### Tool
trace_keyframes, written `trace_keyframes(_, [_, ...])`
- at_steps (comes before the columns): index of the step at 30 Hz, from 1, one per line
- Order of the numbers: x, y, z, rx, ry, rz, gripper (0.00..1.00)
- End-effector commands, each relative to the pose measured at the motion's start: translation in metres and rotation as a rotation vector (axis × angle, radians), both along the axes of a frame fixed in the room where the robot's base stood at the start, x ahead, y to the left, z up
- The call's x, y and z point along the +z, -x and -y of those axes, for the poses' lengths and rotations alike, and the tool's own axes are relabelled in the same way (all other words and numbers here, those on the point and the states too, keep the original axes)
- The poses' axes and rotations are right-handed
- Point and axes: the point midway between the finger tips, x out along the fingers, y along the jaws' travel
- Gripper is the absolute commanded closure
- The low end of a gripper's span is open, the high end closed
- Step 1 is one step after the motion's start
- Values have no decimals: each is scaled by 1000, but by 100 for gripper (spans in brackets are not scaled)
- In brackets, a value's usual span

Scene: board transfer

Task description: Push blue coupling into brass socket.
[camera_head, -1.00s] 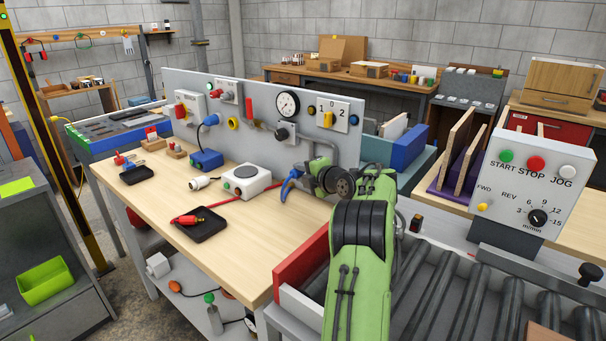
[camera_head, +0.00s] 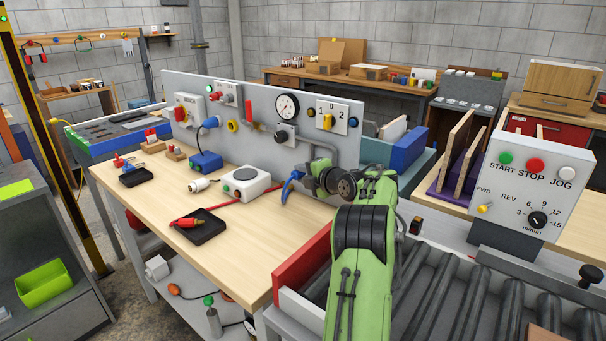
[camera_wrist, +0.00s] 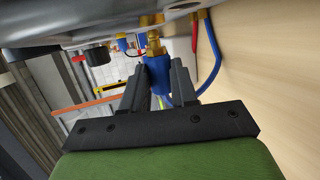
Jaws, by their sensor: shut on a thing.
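In the wrist view my gripper (camera_wrist: 158,76) is shut on the blue coupling (camera_wrist: 158,68), which sits between its two dark fingers. A brass fitting (camera_wrist: 153,42), which looks like the brass socket, is directly ahead of the coupling and in line with it. The two appear to meet, but I cannot tell how deep the coupling sits. In the head view a curved blue hose (camera_head: 291,186) shows beside my wrist, in front of the grey panel (camera_head: 255,120). My arm hides the fingertips and the socket there.
The wooden bench (camera_head: 225,255) carries a white box with a green button (camera_head: 246,181), a blue box (camera_head: 206,162) and a black tray with a red plug (camera_head: 200,225). A grey pipe (camera_head: 325,150) bends close to my wrist. A red block (camera_head: 302,262) edges the roller conveyor.

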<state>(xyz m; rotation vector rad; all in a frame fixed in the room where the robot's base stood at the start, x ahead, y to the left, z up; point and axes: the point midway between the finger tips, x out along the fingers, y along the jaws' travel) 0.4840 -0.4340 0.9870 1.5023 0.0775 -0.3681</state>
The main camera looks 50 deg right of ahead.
Motion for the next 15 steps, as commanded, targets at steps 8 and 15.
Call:
trace_keyframes(8, [1, 0, 6, 0, 0, 0, 100])
trace_keyframes(15, [1, -1, 12, -1, 0, 0, 100])
